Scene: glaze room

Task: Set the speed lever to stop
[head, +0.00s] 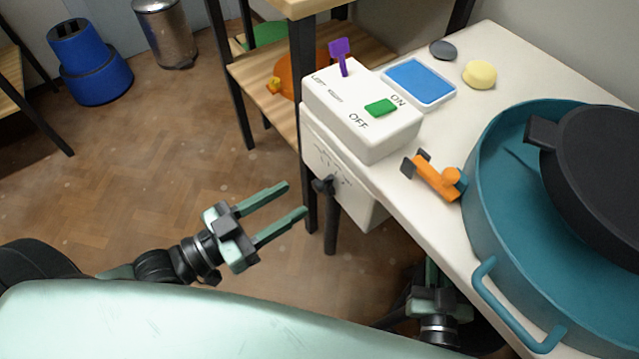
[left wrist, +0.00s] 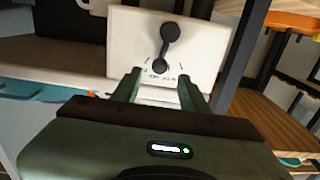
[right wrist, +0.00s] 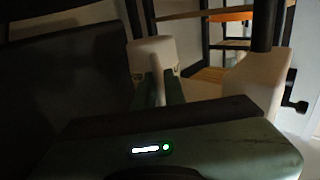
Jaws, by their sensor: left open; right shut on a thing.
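The black lever (left wrist: 165,48) stands out from a white panel in the left wrist view, with small print on the panel near its lower end. In the head view a black knob (head: 324,184) shows on the side face of the white box below the table top. My left gripper (head: 297,198) is open and empty, left of that face. In the left wrist view its fingers (left wrist: 160,86) lie below the lever, one to each side, apart from it. My right gripper (head: 430,275) is low by the table edge, shut on a pale thing (right wrist: 158,75) with a thick whitish end.
A white control box (head: 372,137) carries a purple lever (head: 341,55) and a green switch (head: 381,107) marked ON and OFF. An orange tool (head: 433,175), a teal basin (head: 490,200), a blue pad (head: 420,80) and a yellow sponge (head: 479,74) are on the table.

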